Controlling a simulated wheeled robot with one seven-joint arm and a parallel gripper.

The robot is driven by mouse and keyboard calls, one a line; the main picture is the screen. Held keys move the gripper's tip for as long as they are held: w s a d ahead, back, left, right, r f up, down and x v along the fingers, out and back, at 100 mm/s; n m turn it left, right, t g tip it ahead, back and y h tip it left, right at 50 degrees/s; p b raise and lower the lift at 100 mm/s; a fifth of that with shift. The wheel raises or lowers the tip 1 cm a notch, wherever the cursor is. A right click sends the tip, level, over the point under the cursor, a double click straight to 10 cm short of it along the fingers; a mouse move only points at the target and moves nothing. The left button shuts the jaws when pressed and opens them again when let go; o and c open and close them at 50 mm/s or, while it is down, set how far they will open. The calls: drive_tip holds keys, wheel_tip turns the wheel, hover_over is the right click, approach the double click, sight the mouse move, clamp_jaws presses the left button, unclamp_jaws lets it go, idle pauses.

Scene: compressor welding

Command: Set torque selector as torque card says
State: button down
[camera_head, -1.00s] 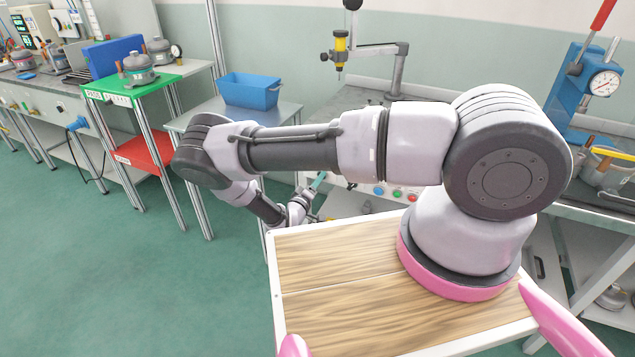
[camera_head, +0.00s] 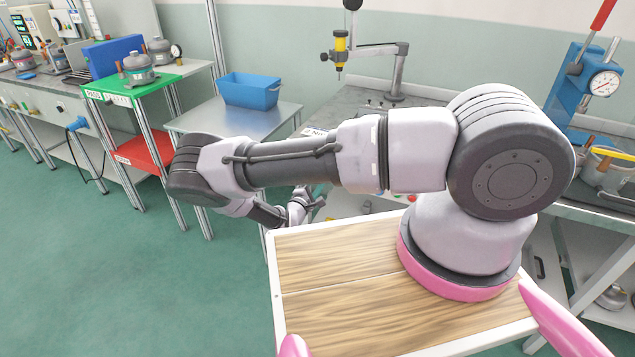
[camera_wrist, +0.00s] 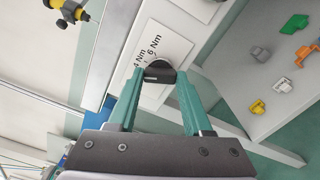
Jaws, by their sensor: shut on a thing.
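The torque selector (camera_wrist: 160,74) shows in the wrist view as a dark knob on a pale plate (camera_wrist: 153,36) marked "4 Nm" and "6 Nm". My gripper (camera_wrist: 160,80) is shut on the knob, one teal fingertip on each side of it. The fingers and the tilted view hide part of the knob, so I cannot tell which mark it points to. In the head view my gripper (camera_head: 312,200) is small at the front of the workbench, mostly behind my arm. I cannot make out a torque card with certainty.
A yellow-and-black screwdriver on a stand (camera_head: 342,48) rises over the bench. A blue bin (camera_head: 249,90) stands on a metal table to the left. In the wrist view several coloured parts (camera_wrist: 294,24) lie on a grey surface at the right. Green floor is clear at the left.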

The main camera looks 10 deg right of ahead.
drive_tip(key=shift+n, duration=2.2)
drive_tip(key=shift+c, duration=1.6)
unclamp_jaws()
drive_tip(key=v, duration=1.1)
